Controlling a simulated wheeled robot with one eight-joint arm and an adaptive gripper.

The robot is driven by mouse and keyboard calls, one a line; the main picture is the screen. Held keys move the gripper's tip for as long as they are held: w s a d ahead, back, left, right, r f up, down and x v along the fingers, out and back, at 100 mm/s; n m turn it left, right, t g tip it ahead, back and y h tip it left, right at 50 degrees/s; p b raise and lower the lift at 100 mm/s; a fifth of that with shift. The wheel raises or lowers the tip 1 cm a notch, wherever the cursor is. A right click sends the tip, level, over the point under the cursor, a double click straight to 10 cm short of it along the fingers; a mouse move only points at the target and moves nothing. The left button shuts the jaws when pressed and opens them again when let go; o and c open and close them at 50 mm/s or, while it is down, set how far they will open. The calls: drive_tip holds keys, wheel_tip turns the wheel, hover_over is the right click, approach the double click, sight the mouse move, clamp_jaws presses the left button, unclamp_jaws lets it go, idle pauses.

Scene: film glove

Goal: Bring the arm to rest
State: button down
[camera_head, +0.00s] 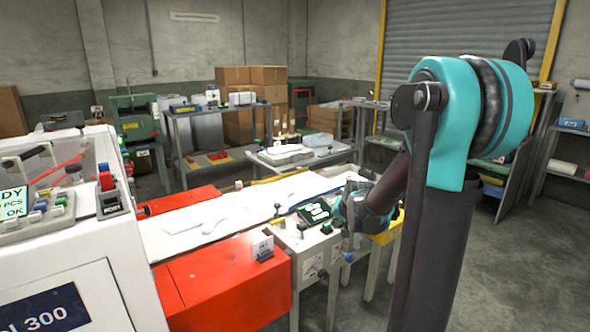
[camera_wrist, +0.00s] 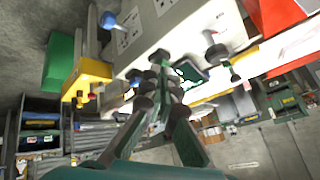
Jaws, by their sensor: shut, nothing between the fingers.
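My arm (camera_head: 470,120) is teal and dark grey and stands large at the right of the head view. Its forearm slopes down to the left to the wrist, beside the end of the white machine bed. My gripper (camera_wrist: 160,78) shows in the wrist view with its dark fingers drawn together and nothing between them. In the head view the fingertips are hard to make out. The control box (camera_head: 312,255), with a dark green-lit display (camera_head: 315,213) and several knobs, is close to the gripper; it also shows upside down in the wrist view (camera_wrist: 165,30).
A red housing (camera_head: 225,282) and the white machine (camera_head: 75,250) fill the left front. A yellow bin (camera_head: 388,228) is just beyond the wrist. Shelving (camera_head: 215,135) and cardboard boxes (camera_head: 250,78) stand at the back. Grey floor (camera_head: 525,245) is open at the right.

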drive_tip(key=s+d+f+n+g, duration=0.1)
drive_tip(key=s+f, duration=0.1)
drive_tip(key=s, duration=0.7)
drive_tip(key=s+d+f+n+g+h, duration=0.1)
drive_tip(key=s+f+n, duration=0.1)
drive_tip(key=s, duration=0.8)
drive_tip(key=s+d+f+n+g, duration=0.1)
drive_tip(key=s+f, duration=0.1)
drive_tip(key=s, duration=0.7)
drive_tip(key=shift+s+f, duration=0.15)
drive_tip(key=shift+f, duration=0.2)
drive_tip(key=shift+a, duration=0.1)
idle(0.8)
